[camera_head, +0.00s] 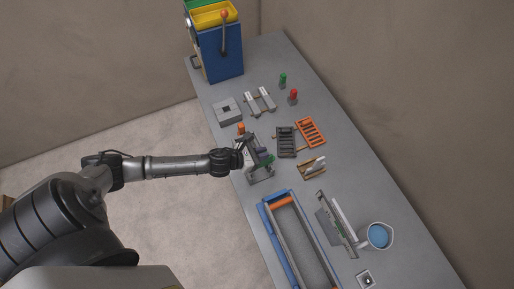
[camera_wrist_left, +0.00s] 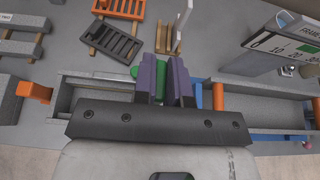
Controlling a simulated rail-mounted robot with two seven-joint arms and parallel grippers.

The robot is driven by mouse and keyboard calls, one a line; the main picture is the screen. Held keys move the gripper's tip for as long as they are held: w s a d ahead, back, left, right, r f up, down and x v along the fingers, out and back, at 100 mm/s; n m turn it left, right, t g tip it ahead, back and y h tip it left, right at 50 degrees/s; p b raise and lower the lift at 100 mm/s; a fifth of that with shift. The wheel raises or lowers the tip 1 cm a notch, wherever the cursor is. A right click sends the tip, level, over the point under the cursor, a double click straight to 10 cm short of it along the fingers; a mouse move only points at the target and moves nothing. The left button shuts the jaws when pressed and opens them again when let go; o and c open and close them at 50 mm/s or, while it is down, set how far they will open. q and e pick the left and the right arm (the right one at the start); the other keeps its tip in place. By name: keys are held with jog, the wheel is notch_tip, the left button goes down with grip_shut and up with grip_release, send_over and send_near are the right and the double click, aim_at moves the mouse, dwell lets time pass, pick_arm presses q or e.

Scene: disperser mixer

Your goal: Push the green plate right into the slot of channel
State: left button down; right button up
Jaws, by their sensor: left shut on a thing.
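My left gripper (camera_head: 262,153) reaches over the near edge of the table to a grey channel fixture (camera_head: 262,176). In the left wrist view its purple fingers (camera_wrist_left: 165,80) are close together and shut on the green plate (camera_wrist_left: 160,86). Only a sliver of green shows between the fingers, with a rounded green bit to their left. The plate also shows as a small green patch in the head view (camera_head: 268,159). The grey channel (camera_wrist_left: 95,88) runs sideways under the gripper in the wrist view. The slot is largely hidden by the gripper. My right gripper is not in view.
An orange block (camera_wrist_left: 35,91) sits at the channel's left end. A dark slotted rack (camera_head: 286,141) and an orange rack (camera_head: 312,132) lie beyond. A blue cabinet (camera_head: 221,55) stands at the far end.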

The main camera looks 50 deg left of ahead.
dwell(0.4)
pick_arm(q)
notch_tip(320, 180, down, 3)
jog(key=shift+f+b, duration=0.1)
jog(key=shift+b, duration=1)
jog(key=shift+f+b, duration=0.8)
jog(key=shift+f, duration=0.45)
dwell(0.6)
